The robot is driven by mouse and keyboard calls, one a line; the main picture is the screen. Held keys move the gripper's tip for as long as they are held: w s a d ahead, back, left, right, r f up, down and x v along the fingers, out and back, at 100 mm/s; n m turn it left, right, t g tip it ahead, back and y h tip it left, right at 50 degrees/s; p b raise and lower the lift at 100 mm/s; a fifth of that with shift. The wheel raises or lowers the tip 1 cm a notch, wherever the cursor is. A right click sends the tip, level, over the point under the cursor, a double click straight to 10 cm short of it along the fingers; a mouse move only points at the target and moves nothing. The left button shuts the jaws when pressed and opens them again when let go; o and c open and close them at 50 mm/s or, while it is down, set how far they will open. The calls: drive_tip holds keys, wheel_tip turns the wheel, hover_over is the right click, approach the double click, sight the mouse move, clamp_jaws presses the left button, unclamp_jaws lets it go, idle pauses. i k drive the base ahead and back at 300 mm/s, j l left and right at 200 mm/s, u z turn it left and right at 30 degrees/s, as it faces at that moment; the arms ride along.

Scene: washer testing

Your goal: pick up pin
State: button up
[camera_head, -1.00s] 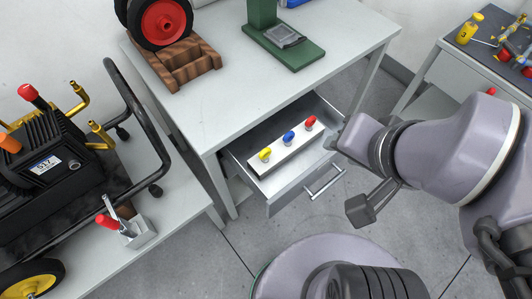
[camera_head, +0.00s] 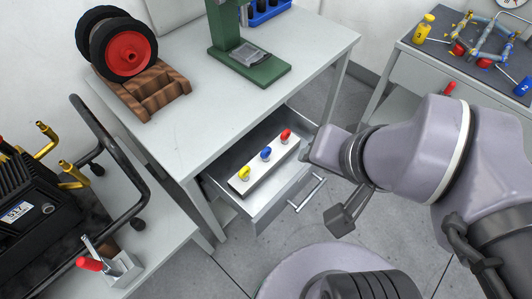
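A light bar-shaped holder (camera_head: 263,176) lies in the open drawer (camera_head: 233,205) under the grey table. Three pins with coloured heads stand upright in it: a yellow pin (camera_head: 244,173), a blue pin (camera_head: 266,154) and a red pin (camera_head: 286,135). My gripper (camera_head: 343,221) shows as a dark grey part below my arm, to the right of the drawer's front and apart from the pins. Its fingertips are not clear, so I cannot tell its opening. I see nothing held in it.
The table (camera_head: 200,105) above the drawer carries a wheel (camera_head: 128,54) on a wooden block and a green stand (camera_head: 255,70). A pressure washer (camera_head: 30,215) stands at left. Another table (camera_head: 470,70) with coloured parts is at right. The drawer handle (camera_head: 310,194) sticks out.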

sight(285, 135)
drive_tip(key=u, duration=2.6)
drive_tip(key=k+z, duration=0.1)
drive_tip(key=z, duration=0.75)
drive_tip(key=k+l+z, duration=0.1)
drive_tip(key=z, duration=0.3)
drive_tip(key=k+z, duration=0.1)
drive_tip(key=z, duration=0.35)
drive_tip(key=l+z, duration=0.15)
drive_tip(key=z, duration=0.25)
drive_tip(key=i+l+u, duration=0.25)
drive_tip(key=u, duration=0.2)
drive_tip(key=i+l+u, duration=0.25)
drive_tip(key=u, duration=0.25)
drive_tip(key=l, duration=0.1)
